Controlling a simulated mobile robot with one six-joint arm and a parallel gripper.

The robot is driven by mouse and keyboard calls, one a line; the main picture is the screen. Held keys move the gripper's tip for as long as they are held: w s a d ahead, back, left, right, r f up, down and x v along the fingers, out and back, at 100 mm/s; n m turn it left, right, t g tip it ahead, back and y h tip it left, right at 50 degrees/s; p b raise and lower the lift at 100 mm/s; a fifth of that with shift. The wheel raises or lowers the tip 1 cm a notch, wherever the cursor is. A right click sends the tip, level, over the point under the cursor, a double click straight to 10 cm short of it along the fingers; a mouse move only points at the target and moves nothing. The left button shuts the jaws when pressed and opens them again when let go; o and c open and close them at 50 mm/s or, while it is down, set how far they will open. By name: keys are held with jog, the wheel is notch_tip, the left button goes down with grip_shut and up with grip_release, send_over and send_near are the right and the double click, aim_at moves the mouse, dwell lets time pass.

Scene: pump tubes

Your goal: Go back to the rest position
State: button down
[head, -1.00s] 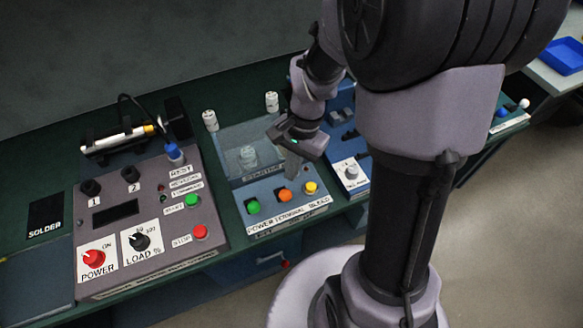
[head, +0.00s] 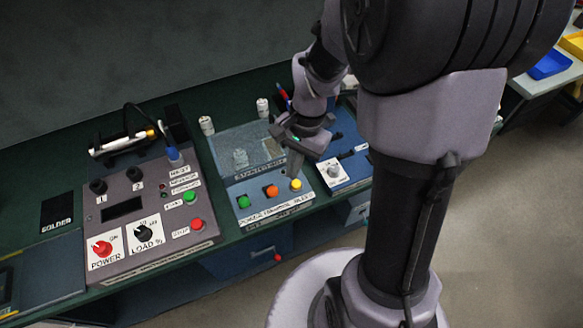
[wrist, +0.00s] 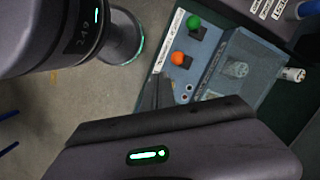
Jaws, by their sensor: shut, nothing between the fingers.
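My gripper (head: 293,165) is shut and empty. In the head view it hangs just above the blue control box (head: 270,211), close to its yellow button (head: 296,184). The dark fingertips (wrist: 150,95) also show in the wrist view, beside the same box with its green button (wrist: 193,22) and orange button (wrist: 178,58). The yellow button is not clear in the wrist view. I cannot tell whether the fingertips touch the box.
A grey panel (head: 150,246) with a red power knob and a load dial stands to the left. A box with a white knob (head: 333,170) is to the right. White cylinders (head: 206,125) stand behind. Bare floor (head: 500,240) lies at right.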

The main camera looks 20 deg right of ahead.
jog(key=s+a+r+n+t+b, duration=0.4)
jog(key=s+a+r+n+t, duration=0.2)
jog(key=s+r, duration=0.5)
notch_tip(320, 180, up, 2)
jog(key=shift+s+a+r+b, duration=0.15)
jog(key=shift+a+b, duration=0.15)
jog(key=shift+a, duration=0.3)
dwell(0.3)
